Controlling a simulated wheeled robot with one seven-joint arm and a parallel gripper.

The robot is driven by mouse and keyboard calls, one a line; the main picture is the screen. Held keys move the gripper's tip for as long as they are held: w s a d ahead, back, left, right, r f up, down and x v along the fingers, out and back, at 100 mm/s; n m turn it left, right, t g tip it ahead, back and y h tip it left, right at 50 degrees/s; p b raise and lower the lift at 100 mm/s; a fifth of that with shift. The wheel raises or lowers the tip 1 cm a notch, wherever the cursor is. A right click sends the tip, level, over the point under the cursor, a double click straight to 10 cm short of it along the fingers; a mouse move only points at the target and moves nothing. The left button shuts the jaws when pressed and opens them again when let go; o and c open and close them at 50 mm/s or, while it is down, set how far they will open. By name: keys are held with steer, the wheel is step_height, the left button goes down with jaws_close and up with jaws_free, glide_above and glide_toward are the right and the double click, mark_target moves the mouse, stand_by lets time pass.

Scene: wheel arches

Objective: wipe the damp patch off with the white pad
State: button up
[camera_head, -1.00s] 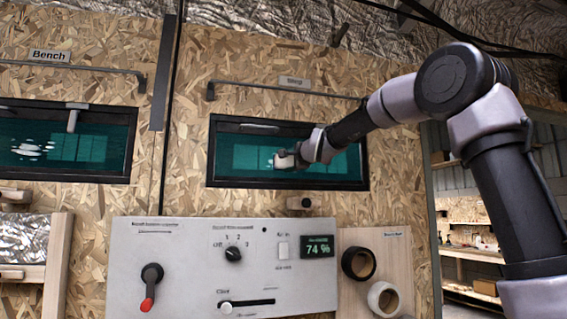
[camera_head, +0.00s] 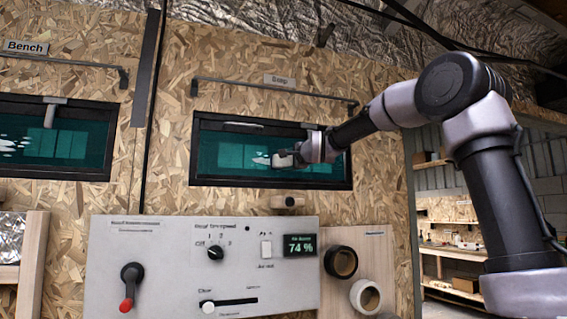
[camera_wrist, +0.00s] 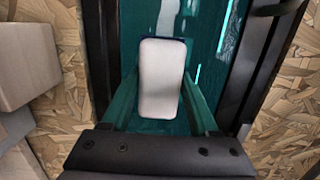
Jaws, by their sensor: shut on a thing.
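My gripper (camera_head: 298,156) is shut on the white pad (camera_head: 281,160) in front of the right-hand window (camera_head: 220,151), the one with a dark frame and teal glass. In the wrist view the pad (camera_wrist: 162,78) is a pale rounded block with a dark backing, held between the two green fingers. It lies over the glass; whether it touches cannot be told. A small pale mark (camera_head: 261,160), perhaps the damp patch, shows just left of the pad. Whitish streaks (camera_wrist: 166,14) show on the glass beyond the pad. The pad and gripper hide part of the glass.
The left window (camera_head: 70,145), labelled Bench, has white spots on its glass. A control panel (camera_head: 180,260) with a red-tipped lever and tape rolls (camera_head: 340,262) are lower down.

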steer(key=shift+s+a, duration=0.55)
steer(key=shift+a, duration=1.4)
steer(key=shift+s+a, duration=0.5)
steer(key=shift+a, duration=1.45)
steer(key=shift+s+a, duration=0.55)
steer(key=shift+a, duration=1.4)
steer(key=v, duration=0.6)
steer(key=shift+a, duration=0.3)
steer(key=shift+s, duration=0.2)
steer(key=v, duration=0.3)
steer(key=shift+a, duration=0.15)
